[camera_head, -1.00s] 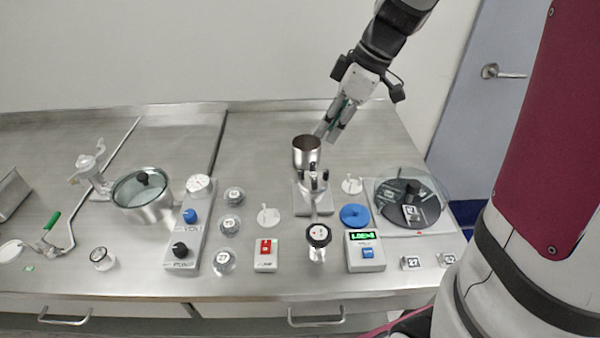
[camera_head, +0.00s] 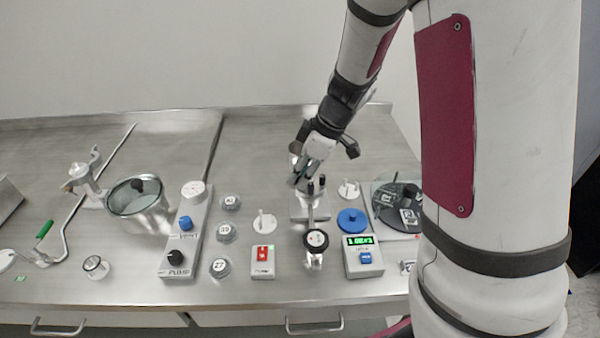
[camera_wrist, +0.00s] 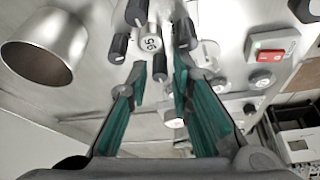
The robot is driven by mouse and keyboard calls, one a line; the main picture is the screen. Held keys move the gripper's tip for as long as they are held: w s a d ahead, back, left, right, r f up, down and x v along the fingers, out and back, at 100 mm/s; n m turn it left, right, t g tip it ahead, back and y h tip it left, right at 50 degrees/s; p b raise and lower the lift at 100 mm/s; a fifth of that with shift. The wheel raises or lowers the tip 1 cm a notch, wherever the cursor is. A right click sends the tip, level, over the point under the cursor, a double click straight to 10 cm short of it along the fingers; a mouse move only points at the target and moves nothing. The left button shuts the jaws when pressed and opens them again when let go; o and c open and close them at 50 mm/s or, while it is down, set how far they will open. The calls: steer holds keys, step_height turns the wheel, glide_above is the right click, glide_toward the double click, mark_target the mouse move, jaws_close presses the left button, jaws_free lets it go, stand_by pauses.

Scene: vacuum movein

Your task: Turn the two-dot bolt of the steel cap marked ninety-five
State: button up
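The steel cap marked 95 (camera_wrist: 150,43) sits near the top middle of the wrist view, with several black-topped bolts around it. One black bolt (camera_wrist: 160,68) lies between my fingertips in the picture; contact is not visible. Another bolt (camera_wrist: 118,48) stands left of the cap and one (camera_wrist: 187,36) right of it. The dots on the bolts are too small to read. My gripper (camera_wrist: 161,82) is open with teal finger pads. In the head view my gripper (camera_head: 301,180) is low at the cap's stand (camera_head: 318,210) and hides most of the cap.
A steel cup (camera_wrist: 45,48) stands close by at left in the wrist view. In the head view, a blue disc (camera_head: 352,220), a green-display box (camera_head: 363,257), a red-switch box (camera_head: 262,262) and a black-topped post (camera_head: 315,240) stand around the stand. Bare bench (camera_head: 260,150) lies behind.

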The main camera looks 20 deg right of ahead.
steer(key=shift+f, duration=0.1)
jaws_close()
steer(key=shift+a+m, duration=0.1)
steer(key=shift+m, duration=0.2)
steer(key=shift+m+t+h+b, duration=0.3)
steer(key=shift+m+t+b, duration=0.2)
steer(key=shift+m+b, duration=0.55)
steer(key=shift+s+a+m+t+h, duration=0.1)
steer(key=shift+m+t+h, duration=0.3)
steer(key=shift+m, duration=1.25)
jaws_free()
